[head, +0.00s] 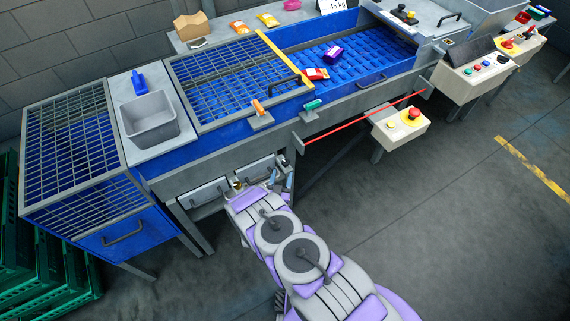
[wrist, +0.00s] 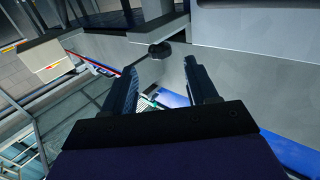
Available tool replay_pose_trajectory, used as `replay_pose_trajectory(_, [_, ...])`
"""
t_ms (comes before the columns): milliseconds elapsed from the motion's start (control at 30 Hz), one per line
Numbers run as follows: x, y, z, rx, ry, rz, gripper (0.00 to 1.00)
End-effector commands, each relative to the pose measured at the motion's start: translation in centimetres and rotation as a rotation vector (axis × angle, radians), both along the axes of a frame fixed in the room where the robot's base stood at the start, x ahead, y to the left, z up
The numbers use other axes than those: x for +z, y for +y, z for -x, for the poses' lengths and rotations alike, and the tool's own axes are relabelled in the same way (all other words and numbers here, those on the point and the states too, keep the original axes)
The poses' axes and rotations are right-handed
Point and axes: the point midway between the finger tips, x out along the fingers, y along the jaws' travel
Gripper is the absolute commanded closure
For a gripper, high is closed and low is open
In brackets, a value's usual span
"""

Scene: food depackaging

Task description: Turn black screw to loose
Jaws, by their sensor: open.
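A round black screw knob (wrist: 160,50) shows in the wrist view, on the pale grey machine frame. My gripper (wrist: 160,70) is open, with its two dark fingers apart and nothing between them. The knob appears just beyond the fingertips, roughly centred between them, and no contact shows. In the head view my gripper (head: 264,180) is low at the front of the machine, beside two grey drawer-like panels (head: 205,191). I cannot make out the black knob there; my arm and gripper may hide it.
The blue conveyor (head: 345,65) carries a purple packet (head: 333,53) and a red packet (head: 315,74). A red bar (head: 365,120) sticks out along the front, left of a control box with a red button (head: 411,114).

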Motion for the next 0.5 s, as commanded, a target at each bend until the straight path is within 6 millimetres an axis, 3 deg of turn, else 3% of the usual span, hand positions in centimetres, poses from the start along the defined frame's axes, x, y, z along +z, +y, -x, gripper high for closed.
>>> replay_pose_trajectory(200, [0.1, -0.5, -4.2, -0.001, -0.006, -0.003, 0.42])
replay_pose_trajectory(500, [0.1, -0.7, -7.2, 0.002, -0.004, 0.0, 0.42])
